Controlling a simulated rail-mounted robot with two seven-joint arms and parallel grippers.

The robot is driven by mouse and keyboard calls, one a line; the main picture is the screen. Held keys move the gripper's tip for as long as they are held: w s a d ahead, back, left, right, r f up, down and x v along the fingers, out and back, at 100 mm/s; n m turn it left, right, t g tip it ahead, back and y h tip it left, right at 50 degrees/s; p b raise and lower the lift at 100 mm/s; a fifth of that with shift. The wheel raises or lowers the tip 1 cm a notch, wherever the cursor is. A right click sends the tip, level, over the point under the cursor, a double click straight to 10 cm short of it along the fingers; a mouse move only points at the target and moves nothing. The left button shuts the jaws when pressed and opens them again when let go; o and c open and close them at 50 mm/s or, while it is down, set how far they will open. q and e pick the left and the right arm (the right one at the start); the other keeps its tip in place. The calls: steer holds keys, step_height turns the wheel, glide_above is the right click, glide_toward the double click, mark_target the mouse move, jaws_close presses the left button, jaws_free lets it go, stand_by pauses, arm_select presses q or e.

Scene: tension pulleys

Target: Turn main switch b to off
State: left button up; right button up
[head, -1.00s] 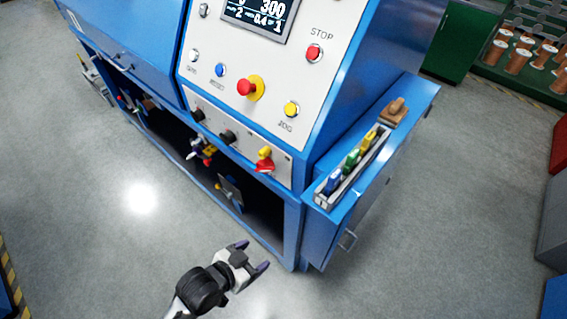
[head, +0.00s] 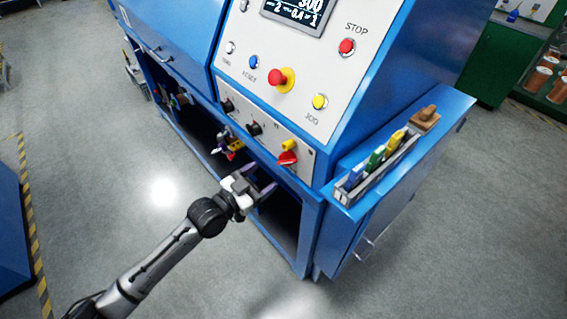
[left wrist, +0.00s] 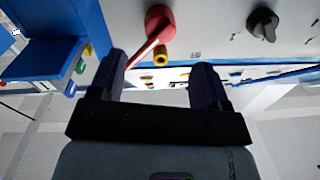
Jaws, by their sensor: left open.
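A red rotary switch (head: 288,158) with a yellow part is on the lower panel strip of the blue machine, at its right end. I take it as the main switch; no label b is readable. It also shows in the left wrist view (left wrist: 157,24), with its red handle slanting and the yellow part beside it. My left gripper (head: 256,181) is open and empty, below and left of the switch, apart from it. In the left wrist view the fingers (left wrist: 158,75) point toward the panel, with the switch just beyond the gap. My right gripper is not in view.
Two black knobs (head: 254,129) sit left of the switch. Above are a red emergency button (head: 281,79), a yellow button (head: 320,101) and a red STOP button (head: 347,46). A side cabinet (head: 345,226) with a tray of coloured items juts out right. Floor in front is clear.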

mark_target(280, 164)
arm_select(q)
steer(key=b+x, duration=0.1)
steer(key=x, duration=0.7)
steer(key=shift+w+d+b, duration=0.15)
steer(key=shift+d+b, duration=0.05)
steer(key=shift+b, duration=0.2)
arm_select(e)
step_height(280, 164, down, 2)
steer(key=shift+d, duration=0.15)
arm_select(q)
steer(key=c, duration=1.3)
steer(key=shift+n, duration=0.3)
steer(key=shift+r+n, duration=0.1)
steer(key=shift+n, duration=0.9)
steer(key=shift+n+g+p, duration=0.3)
steer(key=shift+n+p, duration=0.15)
steer(key=shift+n, duration=1.65)
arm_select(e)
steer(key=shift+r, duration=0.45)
